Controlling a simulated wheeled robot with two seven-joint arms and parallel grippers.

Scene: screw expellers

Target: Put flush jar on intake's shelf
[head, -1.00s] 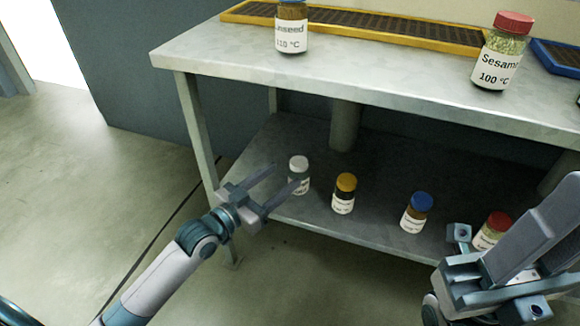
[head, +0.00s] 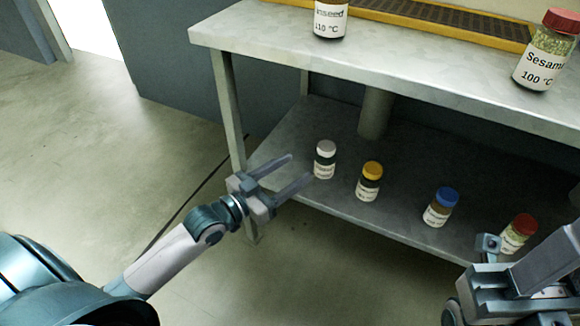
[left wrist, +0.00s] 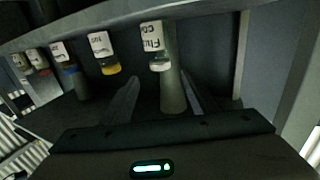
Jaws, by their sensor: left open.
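The flush jar (head: 325,160), white-capped, stands upright on the lower shelf (head: 290,150) of the metal table, the leftmost of a row of jars. In the left wrist view the jar (left wrist: 157,46) appears upside down, and its label starts "Flu". My left gripper (head: 300,167) is open and empty, its fingertips pointing at the jar and a little short of it. In the left wrist view the jar is between the directions of the two fingers. My right gripper (head: 535,275) is at the lower right, partly cut off. I cannot pick out the intake's shelf.
Yellow-capped (head: 369,182), blue-capped (head: 440,207) and red-capped (head: 518,233) jars stand to the right on the lower shelf. The tabletop (head: 420,75) overhangs them and carries a linseed jar (head: 331,18) and a sesame jar (head: 545,52). The floor at left is clear.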

